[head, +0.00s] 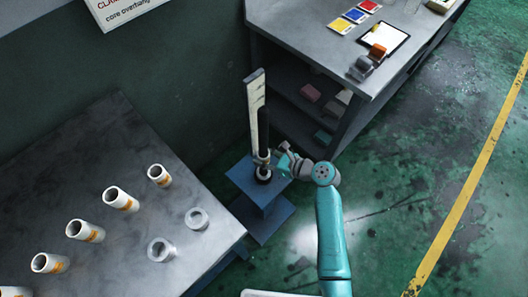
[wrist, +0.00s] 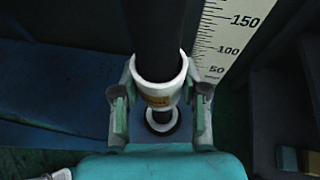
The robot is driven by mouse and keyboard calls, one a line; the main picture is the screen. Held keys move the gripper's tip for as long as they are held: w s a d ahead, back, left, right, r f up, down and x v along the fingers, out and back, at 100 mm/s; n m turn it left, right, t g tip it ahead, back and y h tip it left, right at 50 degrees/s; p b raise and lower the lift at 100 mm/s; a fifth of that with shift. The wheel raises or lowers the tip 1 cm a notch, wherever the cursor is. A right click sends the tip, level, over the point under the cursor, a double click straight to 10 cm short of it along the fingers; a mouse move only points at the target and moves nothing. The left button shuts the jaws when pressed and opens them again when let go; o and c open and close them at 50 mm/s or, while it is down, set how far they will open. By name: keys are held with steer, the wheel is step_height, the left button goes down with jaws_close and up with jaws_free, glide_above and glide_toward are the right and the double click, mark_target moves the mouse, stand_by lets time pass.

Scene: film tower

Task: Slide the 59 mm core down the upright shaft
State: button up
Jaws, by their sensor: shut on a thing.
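The upright shaft (head: 263,130) is a black post on a blue stand (head: 250,180); it also shows in the wrist view (wrist: 157,25). A white core (wrist: 158,76) with an orange label is around the shaft, low down and above the dark ring at its foot (wrist: 161,121). My gripper (wrist: 159,100) is shut on this core from both sides. In the head view my gripper (head: 267,160) is close to the lower shaft, and the core is small and partly hidden. The label's size is not readable.
A pale scale board (head: 256,108) stands upright behind the shaft; its marks show in the wrist view (wrist: 226,45). A grey bench (head: 120,135) at left holds several white cores (head: 121,200) and two metal rings (head: 197,219). A shelved workbench (head: 310,40) stands behind. Green floor at right is open.

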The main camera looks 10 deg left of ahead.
steer(key=shift+f, duration=3.9)
steer(key=o, duration=1.2)
steer(key=shift+c, duration=0.2)
steer(key=v, duration=1.2)
